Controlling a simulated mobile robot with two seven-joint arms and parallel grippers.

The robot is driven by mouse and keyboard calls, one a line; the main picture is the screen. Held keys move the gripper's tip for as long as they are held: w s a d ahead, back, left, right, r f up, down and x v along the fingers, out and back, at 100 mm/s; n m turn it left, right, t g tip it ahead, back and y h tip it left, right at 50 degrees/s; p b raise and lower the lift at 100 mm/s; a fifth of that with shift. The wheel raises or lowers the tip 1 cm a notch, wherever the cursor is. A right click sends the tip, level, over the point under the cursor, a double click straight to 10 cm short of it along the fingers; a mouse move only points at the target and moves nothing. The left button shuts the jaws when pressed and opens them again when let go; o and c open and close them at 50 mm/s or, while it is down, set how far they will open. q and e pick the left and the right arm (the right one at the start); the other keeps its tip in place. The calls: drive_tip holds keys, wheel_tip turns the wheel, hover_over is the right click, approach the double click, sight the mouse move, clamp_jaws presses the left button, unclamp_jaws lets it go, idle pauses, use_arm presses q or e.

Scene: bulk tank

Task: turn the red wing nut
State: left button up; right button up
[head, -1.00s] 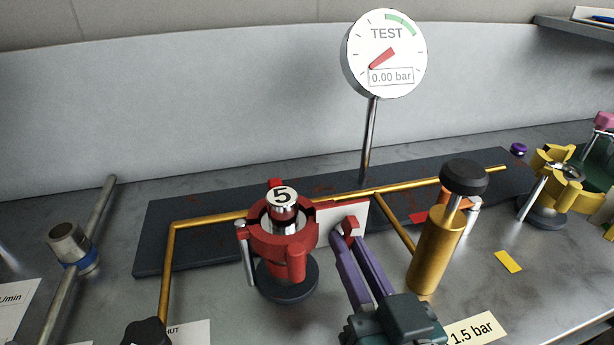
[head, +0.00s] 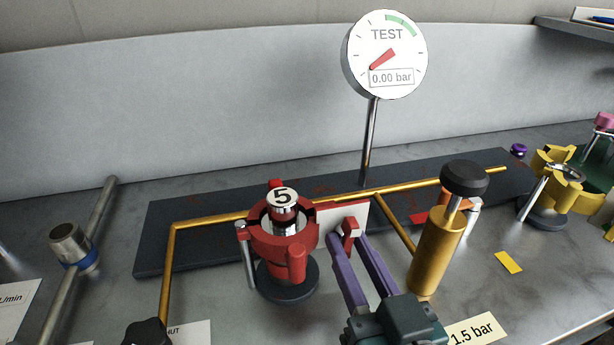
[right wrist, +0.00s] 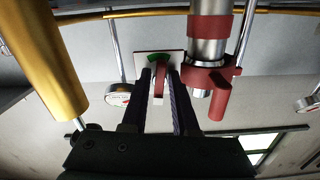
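The red wing nut (head: 349,230) appears to be the red bar in front of a white plate, just right of the red clamp (head: 268,237) around the post marked 5. In the right wrist view the wing nut (right wrist: 158,82) stands upright before the plate (right wrist: 154,60), which has a green sector. My right gripper (head: 360,240) has its two purple fingers apart, one on each side of the wing nut. In the right wrist view the fingers (right wrist: 159,80) show gaps to the red bar. My left gripper is not in view.
A gold cylinder with a black knob (head: 436,250) stands close to the right of my right gripper. The TEST gauge (head: 385,55) behind reads 0.00 bar. A yellow clamp (head: 562,185) stands far right. A black knob (head: 147,333) is at the front left.

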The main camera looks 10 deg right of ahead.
drive_tip(key=s, duration=1)
drive_tip(key=shift+d, duration=0.15)
drive_tip(key=shift+w, duration=0.15)
